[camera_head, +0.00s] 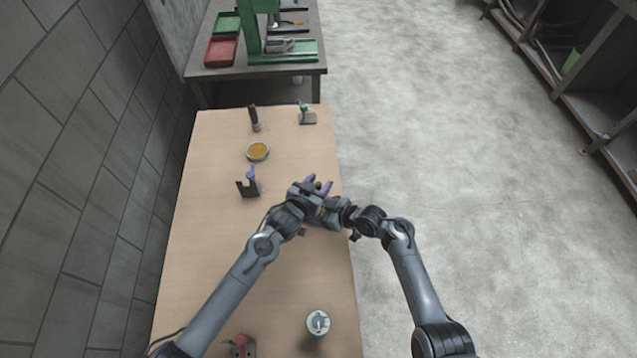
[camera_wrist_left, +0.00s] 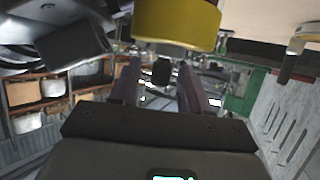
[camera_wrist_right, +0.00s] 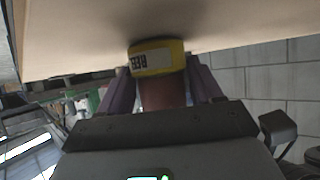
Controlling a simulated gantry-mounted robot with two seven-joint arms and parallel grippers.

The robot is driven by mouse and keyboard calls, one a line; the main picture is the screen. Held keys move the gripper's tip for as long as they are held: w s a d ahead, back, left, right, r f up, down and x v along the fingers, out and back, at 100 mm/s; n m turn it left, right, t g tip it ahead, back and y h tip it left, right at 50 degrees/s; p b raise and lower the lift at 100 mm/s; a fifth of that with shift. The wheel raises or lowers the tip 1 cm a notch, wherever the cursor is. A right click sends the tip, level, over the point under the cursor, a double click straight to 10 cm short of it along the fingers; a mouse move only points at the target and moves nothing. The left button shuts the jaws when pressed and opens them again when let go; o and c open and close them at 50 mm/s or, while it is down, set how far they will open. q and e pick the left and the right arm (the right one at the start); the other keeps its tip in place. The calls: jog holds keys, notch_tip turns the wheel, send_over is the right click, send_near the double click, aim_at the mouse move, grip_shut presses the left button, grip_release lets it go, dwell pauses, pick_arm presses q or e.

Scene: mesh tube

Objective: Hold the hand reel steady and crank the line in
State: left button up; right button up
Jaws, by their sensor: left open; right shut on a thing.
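The yellow hand reel shows in the right wrist view (camera_wrist_right: 156,57) with a printed label, and in the left wrist view (camera_wrist_left: 177,22) at the top. My right gripper (camera_wrist_right: 160,88) is shut on its brownish handle (camera_wrist_right: 162,94). My left gripper (camera_head: 318,184) is open at the reel, near the table's right edge. In the left wrist view a dark knob (camera_wrist_left: 161,72), seemingly the crank knob, shows between its open fingers; I cannot tell if they touch it. In the head view my grippers hide most of the reel. The line cannot be made out.
On the wooden table (camera_head: 215,260) stand a dark bracket (camera_head: 247,187), a round dish with yellow contents (camera_head: 257,151), a dark cylinder (camera_head: 254,120) and a small green-topped stand (camera_head: 307,114). A pale can (camera_head: 318,323) and a red item (camera_head: 240,346) are near the front. A block wall borders the left.

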dwell(0.3)
pick_arm(q)
grip_shut()
jog(key=shift+s+d+m+g+h, duration=0.1)
jog(key=shift+d+m+g+h, duration=0.05)
jog(key=shift+m+g+h, duration=0.45)
jog(key=shift+s+d+m+g+h, duration=0.15)
jog(key=shift+m+g+h, duration=0.3)
jog(key=shift+m, duration=0.25)
jog(key=shift+w, duration=0.1)
grip_release()
jog(key=v, duration=1.2)
jog(key=shift+f, duration=0.15)
